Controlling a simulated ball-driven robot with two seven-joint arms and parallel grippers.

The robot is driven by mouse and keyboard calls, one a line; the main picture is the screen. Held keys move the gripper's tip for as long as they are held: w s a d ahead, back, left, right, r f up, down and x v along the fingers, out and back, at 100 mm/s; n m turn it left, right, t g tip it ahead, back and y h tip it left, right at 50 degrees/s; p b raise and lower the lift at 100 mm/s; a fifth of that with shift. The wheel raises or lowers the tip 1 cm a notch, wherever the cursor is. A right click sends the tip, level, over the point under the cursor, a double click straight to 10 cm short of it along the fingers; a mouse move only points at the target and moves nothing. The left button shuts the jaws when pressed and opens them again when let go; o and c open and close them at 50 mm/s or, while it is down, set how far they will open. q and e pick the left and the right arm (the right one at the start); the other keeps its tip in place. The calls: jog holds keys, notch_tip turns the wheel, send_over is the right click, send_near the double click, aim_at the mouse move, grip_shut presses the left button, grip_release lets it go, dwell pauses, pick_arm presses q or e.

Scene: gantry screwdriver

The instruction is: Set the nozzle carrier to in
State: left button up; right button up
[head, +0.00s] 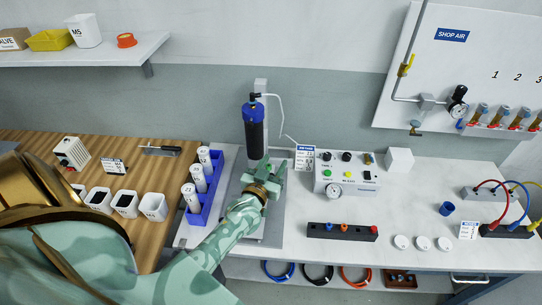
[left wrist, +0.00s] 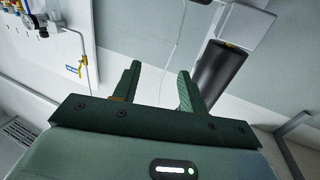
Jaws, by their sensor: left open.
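A black cylinder (head: 254,138) with blue ends hangs upright on a pale gantry post (head: 261,88) at the back of the white bench. It also shows in the left wrist view (left wrist: 220,72), to the right of my fingers. I cannot tell the nozzle carrier apart as a separate part, or its setting. My left gripper (head: 273,170) is just below and right of the cylinder in the head view. In the left wrist view its two fingers (left wrist: 158,82) stand apart with nothing between them. The gripper hides part of the gantry base. My right gripper is not in view.
A blue rack (head: 207,208) with white bottles stands left of the gantry. A control box (head: 345,177) with buttons and a gauge stands to the right, behind a black block (head: 342,232). A pale hose (head: 281,108) runs from the cylinder's top.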

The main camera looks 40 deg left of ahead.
pick_arm(q)
jog(key=s+d+r+p, duration=0.5)
jog(key=s+p, duration=0.2)
jog(key=s, duration=0.1)
jog(key=shift+d, duration=0.3)
